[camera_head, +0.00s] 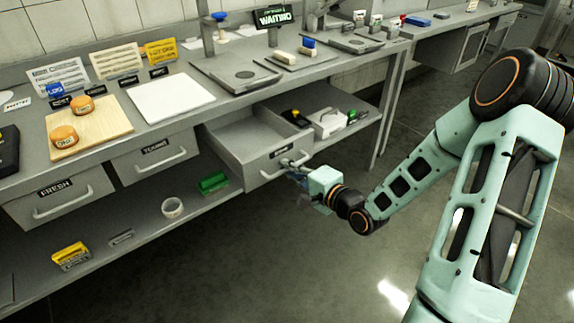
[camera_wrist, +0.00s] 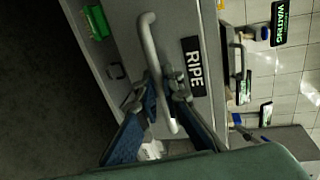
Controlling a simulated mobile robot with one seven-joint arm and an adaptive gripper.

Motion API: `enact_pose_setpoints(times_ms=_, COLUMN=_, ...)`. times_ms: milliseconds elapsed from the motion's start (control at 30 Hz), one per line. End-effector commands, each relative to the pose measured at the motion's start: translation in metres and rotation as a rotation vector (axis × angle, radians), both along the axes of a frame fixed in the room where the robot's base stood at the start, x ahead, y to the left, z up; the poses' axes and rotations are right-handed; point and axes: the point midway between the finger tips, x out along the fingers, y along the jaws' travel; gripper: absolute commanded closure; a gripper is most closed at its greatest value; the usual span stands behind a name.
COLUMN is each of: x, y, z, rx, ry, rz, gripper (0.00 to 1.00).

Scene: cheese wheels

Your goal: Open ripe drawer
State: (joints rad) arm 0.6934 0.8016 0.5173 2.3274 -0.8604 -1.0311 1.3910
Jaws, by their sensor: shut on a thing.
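The ripe drawer (camera_head: 285,173) is pulled out from under the bench and shows an empty interior. Its black RIPE label (camera_wrist: 193,66) is readable on the grey front in the wrist view. The drawer's metal bar handle (camera_wrist: 151,45) runs between my fingers. My gripper (camera_wrist: 160,88) is shut on this handle, with one finger on each side. In the head view my gripper (camera_head: 299,170) is at the drawer front, partly hiding the handle.
The fresh drawer (camera_head: 60,200) and the young drawer (camera_head: 155,157) are shut at left. Orange cheese wheels (camera_head: 65,136) sit on a wooden board (camera_head: 112,121). A lower shelf holds a green item (camera_head: 213,183) and a tape roll (camera_head: 172,208). Floor in front is clear.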

Motion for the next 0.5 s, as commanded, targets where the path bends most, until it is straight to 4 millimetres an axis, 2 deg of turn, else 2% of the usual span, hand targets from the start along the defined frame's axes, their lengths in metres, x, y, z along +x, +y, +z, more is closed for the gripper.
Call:
enact_pose_setpoints(times_ms=267, x=0.0001, y=-0.0002, z=0.0003, rx=0.0, ry=-0.001, rz=-0.001, gripper=1.0)
enact_pose_setpoints(times_ms=300, x=0.0001, y=0.0, z=0.0003, rx=0.0, ry=-0.001, rz=-0.001, gripper=0.91)
enact_pose_setpoints(times_ms=367, x=0.0002, y=-0.0001, z=0.0003, rx=0.0, ry=-0.001, rz=-0.001, gripper=0.85)
enact_pose_setpoints(times_ms=500, x=0.0001, y=-0.0001, z=0.0002, rx=0.001, ry=-0.001, rz=0.0, gripper=0.85)
